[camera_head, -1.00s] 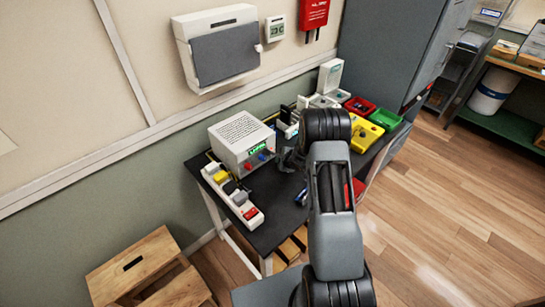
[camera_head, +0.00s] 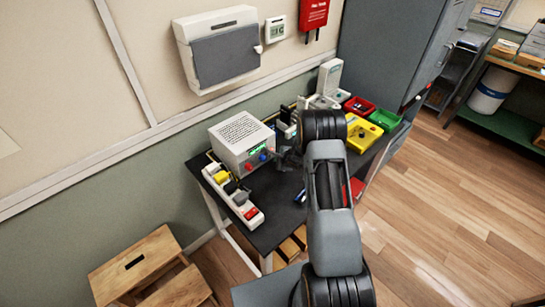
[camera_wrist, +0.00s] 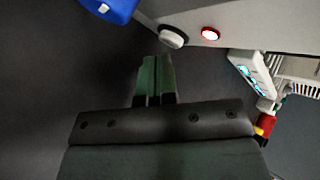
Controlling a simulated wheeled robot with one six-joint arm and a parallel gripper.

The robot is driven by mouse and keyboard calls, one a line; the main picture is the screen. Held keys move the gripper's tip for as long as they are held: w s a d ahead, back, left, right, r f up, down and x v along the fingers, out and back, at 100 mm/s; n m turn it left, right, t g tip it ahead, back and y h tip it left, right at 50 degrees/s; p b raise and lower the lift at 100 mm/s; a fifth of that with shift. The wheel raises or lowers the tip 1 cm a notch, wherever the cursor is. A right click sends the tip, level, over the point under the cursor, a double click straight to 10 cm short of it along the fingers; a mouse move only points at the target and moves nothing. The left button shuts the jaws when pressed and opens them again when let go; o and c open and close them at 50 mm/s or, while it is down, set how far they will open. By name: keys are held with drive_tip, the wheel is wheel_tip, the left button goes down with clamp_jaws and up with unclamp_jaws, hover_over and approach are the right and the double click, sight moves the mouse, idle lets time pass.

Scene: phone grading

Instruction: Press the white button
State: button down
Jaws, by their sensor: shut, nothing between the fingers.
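In the wrist view a pale round white button (camera_wrist: 172,38) with a dark rim sits on the edge of a light grey housing (camera_wrist: 255,22). A red lit button (camera_wrist: 210,34) is beside it on the right. My gripper (camera_wrist: 155,62) is shut and empty, its tips just short of the white button in the picture; whether they touch cannot be told. In the head view my gripper (camera_head: 288,157) is low over the dark bench, partly hidden by my arm. The white button cannot be made out there.
A white vented box (camera_head: 240,128) and a power strip (camera_head: 233,196) stand left of my gripper on the dark bench (camera_head: 273,222). Yellow (camera_head: 363,134), red and green bins lie at the right. A blue object (camera_wrist: 112,8) is near my fingers in the wrist view.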

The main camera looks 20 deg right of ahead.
drive_tip(key=shift+w+a+p, duration=0.15)
drive_tip(key=shift+w+p, duration=0.25)
idle(0.4)
idle(0.4)
drive_tip(key=shift+s+d+p, duration=0.3)
drive_tip(key=shift+s, duration=0.55)
drive_tip(key=shift+s+d+p, duration=0.2)
drive_tip(key=shift+s+d, duration=0.1)
drive_tip(key=shift+s, duration=0.45)
drive_tip(key=shift+s+d+p, duration=0.25)
drive_tip(key=shift+s+d, duration=0.1)
drive_tip(key=shift+s, duration=0.45)
drive_tip(key=shift+s+d+p, duration=0.2)
drive_tip(key=shift+s+d, duration=0.1)
drive_tip(key=shift+s, duration=0.45)
